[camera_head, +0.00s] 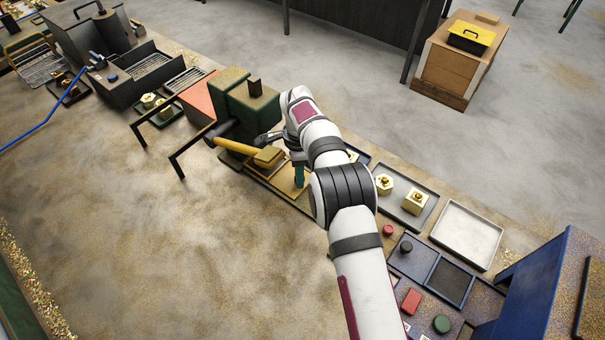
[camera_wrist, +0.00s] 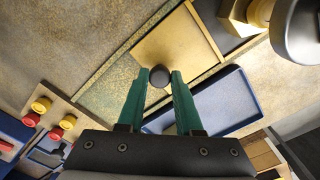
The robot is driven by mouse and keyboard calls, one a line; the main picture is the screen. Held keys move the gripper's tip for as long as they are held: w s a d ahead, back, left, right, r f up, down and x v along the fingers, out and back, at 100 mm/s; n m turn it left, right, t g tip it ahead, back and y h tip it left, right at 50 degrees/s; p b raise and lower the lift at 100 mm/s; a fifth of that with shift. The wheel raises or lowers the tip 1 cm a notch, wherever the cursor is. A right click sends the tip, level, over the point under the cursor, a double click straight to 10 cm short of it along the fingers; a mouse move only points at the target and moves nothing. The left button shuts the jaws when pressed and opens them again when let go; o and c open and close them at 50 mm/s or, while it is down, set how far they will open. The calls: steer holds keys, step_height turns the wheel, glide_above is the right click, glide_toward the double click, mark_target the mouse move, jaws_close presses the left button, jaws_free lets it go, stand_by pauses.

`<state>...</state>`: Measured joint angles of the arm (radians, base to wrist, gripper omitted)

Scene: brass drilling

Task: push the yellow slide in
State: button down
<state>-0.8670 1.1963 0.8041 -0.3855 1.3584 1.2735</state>
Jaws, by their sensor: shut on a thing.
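The yellow slide is a flat plate (camera_wrist: 180,48) in the wrist view, with a dark round knob (camera_wrist: 158,76) near its lower edge. My gripper (camera_wrist: 159,74) has its two green fingers shut on the knob, one at each side. In the head view my gripper (camera_head: 299,172) points down at the yellow slide (camera_head: 286,184), in front of the green drilling machine (camera_head: 243,108). My arm and fingers hide part of the slide there. A speckled green plate (camera_wrist: 112,92) lies beside the slide in the wrist view.
A yellow lever (camera_head: 238,146) with a dark end sticks out left of my gripper. Dark bars (camera_head: 190,150) stand farther left. To the right are a tray (camera_head: 424,212) with brass parts, an empty pale tray (camera_head: 467,234) and a button panel (camera_head: 425,290). The bench's front left is clear.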

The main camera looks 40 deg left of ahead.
steer(key=c, duration=0.6)
jaws_free()
steer(key=shift+a, duration=0.2)
steer(key=shift+r, duration=0.15)
step_height(320, 180, up, 16)
steer(key=shift+f, duration=0.2)
steer(key=shift+d, duration=0.1)
